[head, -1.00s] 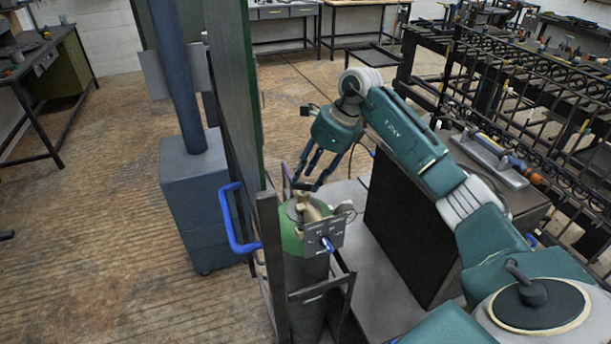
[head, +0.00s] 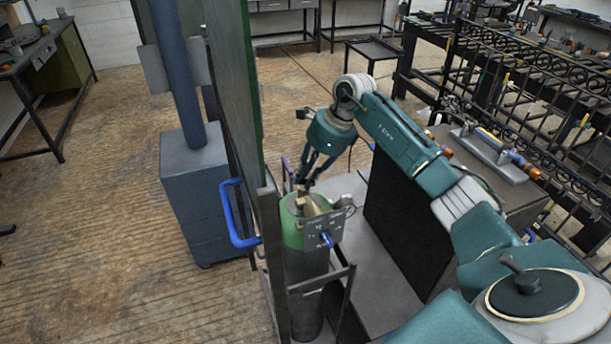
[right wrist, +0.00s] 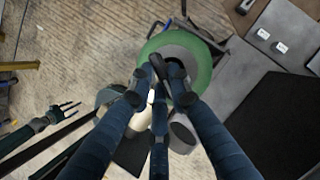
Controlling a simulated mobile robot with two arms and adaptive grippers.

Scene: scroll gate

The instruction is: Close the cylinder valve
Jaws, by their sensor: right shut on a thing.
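The gas cylinder (head: 292,236) has a green shoulder and a dark grey body, and stands upright in a cart. Its brass valve (head: 309,206) is on top, partly hidden by my right gripper (head: 303,184). My right gripper comes down from above with its fingers shut on the valve. In the right wrist view the three blue fingers of my right gripper (right wrist: 164,86) meet over the green cylinder top (right wrist: 202,66), and they hide much of the valve.
A grey plate (head: 326,228) hangs at the cylinder's front. A dark box (head: 410,220) is to the right.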

